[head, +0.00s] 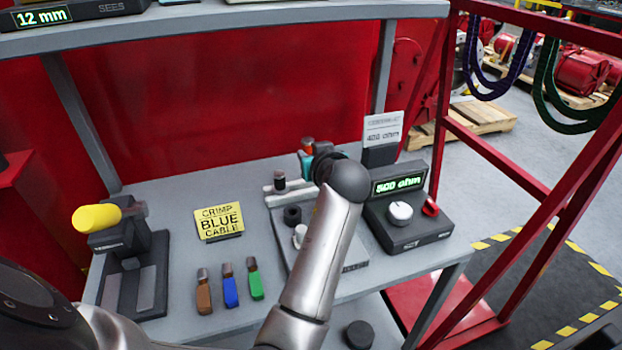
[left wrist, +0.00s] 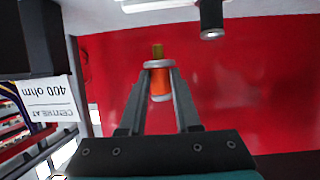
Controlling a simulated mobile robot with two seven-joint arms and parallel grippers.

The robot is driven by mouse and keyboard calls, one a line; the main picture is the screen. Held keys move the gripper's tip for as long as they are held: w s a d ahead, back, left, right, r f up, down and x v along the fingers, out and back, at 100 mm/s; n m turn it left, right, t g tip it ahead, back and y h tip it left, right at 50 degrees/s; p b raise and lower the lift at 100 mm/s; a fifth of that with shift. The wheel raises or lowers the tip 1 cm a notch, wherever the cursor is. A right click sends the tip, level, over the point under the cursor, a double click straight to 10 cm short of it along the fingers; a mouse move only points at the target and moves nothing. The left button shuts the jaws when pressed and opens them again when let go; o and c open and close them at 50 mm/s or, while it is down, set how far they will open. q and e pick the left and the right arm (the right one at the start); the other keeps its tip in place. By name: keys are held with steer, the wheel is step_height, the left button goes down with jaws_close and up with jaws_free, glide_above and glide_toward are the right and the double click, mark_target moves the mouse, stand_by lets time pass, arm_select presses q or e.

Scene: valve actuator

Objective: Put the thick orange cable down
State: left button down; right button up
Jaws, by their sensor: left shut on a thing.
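My left gripper (head: 308,152) is above the back of the grey table, mostly hidden behind my own wrist in the head view. In the left wrist view its two fingers (left wrist: 159,80) are closed around the thick orange cable (left wrist: 160,88), a short orange piece with a pale collar and a brass tip. A small orange-red bit of the cable (head: 307,142) shows past the gripper in the head view. Whether it touches the fixture below cannot be told. My right gripper is not in view.
Brown (head: 203,294), blue (head: 230,290) and green (head: 255,281) cables lie at the table's front. A grey fixture plate (head: 353,262) and a meter (head: 408,221) stand right.

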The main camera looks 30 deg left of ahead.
arm_select(q)
steer(key=b, duration=0.1)
glide_above(311, 191)
step_height(311, 191, down, 4)
steer(key=shift+f, duration=0.15)
steer(key=shift+w+f, duration=0.1)
steer(key=shift+f, duration=0.25)
steer(key=shift+f+b, duration=0.55)
steer(key=shift+f, duration=0.05)
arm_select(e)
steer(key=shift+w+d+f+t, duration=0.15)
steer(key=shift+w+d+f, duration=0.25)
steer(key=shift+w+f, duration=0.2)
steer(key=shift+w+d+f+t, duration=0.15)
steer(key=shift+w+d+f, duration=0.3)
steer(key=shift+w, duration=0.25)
arm_select(q)
steer(key=c, duration=0.6)
jaws_free()
steer(key=shift+r, duration=0.15)
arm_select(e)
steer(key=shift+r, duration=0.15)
